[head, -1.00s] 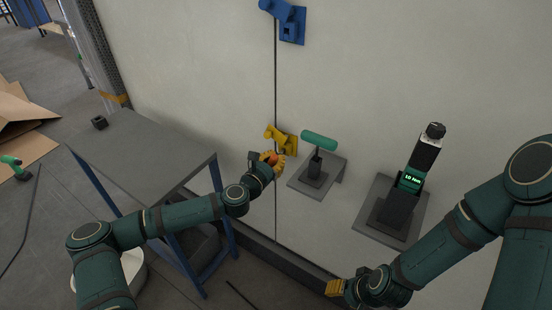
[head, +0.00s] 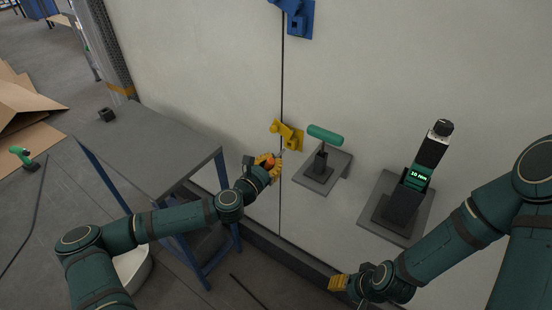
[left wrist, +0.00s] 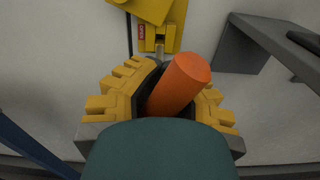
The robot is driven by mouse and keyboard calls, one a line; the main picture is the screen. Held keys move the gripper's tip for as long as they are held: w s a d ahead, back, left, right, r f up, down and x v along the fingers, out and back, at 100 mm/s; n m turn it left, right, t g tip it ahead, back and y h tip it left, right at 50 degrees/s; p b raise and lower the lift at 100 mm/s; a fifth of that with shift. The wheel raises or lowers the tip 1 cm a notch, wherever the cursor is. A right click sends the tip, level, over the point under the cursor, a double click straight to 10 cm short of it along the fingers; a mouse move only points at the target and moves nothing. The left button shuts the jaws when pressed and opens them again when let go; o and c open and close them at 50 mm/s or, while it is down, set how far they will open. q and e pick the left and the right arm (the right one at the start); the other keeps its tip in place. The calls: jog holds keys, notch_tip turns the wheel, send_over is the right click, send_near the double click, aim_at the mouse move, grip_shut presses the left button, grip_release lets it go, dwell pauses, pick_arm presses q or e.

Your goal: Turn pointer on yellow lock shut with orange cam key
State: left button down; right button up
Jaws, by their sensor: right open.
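The yellow lock (head: 288,134) is fixed on the pale wall panel beside a vertical seam. In the left wrist view the lock (left wrist: 150,12) is at the top, with a red label on its left side. My left gripper (head: 267,164) is just below and left of the lock. It is shut on the orange cam key, whose thick round handle (left wrist: 178,86) shows between the yellow fingers. A thin grey shaft points from the key toward the lock; whether it touches is unclear. My right gripper (head: 338,283) is open and empty at the lower right.
A blue lock (head: 295,20) is higher on the seam. A green-handled tool (head: 324,135) and a torque tool with a lit display (head: 418,176) stand on grey wall shelves right of the lock. A grey table (head: 150,140) with blue legs stands at left.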

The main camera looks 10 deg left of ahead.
pick_arm(q)
jog(key=shift+v, duration=1.2)
jog(key=v, duration=0.8)
dwell(0.8)
